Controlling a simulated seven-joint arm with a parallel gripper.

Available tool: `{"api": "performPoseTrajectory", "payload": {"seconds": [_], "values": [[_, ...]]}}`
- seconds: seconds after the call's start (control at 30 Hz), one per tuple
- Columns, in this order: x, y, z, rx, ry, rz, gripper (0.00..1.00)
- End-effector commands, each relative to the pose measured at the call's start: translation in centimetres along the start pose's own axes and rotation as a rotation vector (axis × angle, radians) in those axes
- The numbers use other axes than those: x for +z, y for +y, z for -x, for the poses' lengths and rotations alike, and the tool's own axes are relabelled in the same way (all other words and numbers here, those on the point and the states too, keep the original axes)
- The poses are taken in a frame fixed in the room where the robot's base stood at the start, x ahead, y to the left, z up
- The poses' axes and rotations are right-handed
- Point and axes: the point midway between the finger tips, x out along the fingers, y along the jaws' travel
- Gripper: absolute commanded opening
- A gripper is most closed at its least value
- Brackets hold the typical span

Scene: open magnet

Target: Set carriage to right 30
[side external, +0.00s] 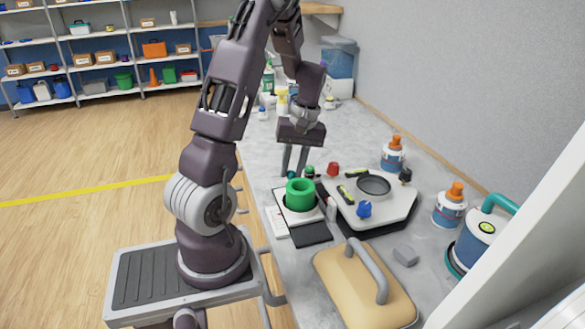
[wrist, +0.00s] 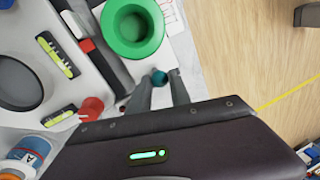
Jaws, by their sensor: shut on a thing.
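My gripper (side external: 292,174) points down at the far end of the instrument, and its two fingers are closed about a small teal ball knob (wrist: 159,77). The wrist view shows the fingertips (wrist: 160,84) on either side of the knob. The knob lies just beyond a green ring-shaped cup (side external: 300,192), which sits on a white plate. The cup is also large at the top of the wrist view (wrist: 133,25). A white card with printed marks (side external: 279,221) lies along the plate's left edge. Which part is the carriage, and its reading, I cannot tell.
Right of the cup is a pale platform (side external: 393,209) with a dark round dish (side external: 373,186), two spirit levels and red, blue and black knobs. A tan block with a grey handle (side external: 365,290) stands in front. Orange-capped bottles (side external: 449,205) stand at right.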

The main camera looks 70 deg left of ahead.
Motion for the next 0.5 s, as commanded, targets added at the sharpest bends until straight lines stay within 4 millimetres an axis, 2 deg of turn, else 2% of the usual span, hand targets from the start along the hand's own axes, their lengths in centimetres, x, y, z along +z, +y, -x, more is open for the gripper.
{"api": "performPoseTrajectory", "payload": {"seconds": [0.17, 0.4, 0.5], "values": [[0.1, 0.1, 0.1, 0.002, 0.002, 0.0, 0.0], [3.6, 0.9, 0.3, 0.003, 0.001, -0.003, 0.0], [4.3, 0.9, 0.3, 0.004, 0.002, -0.001, 0.0]]}}
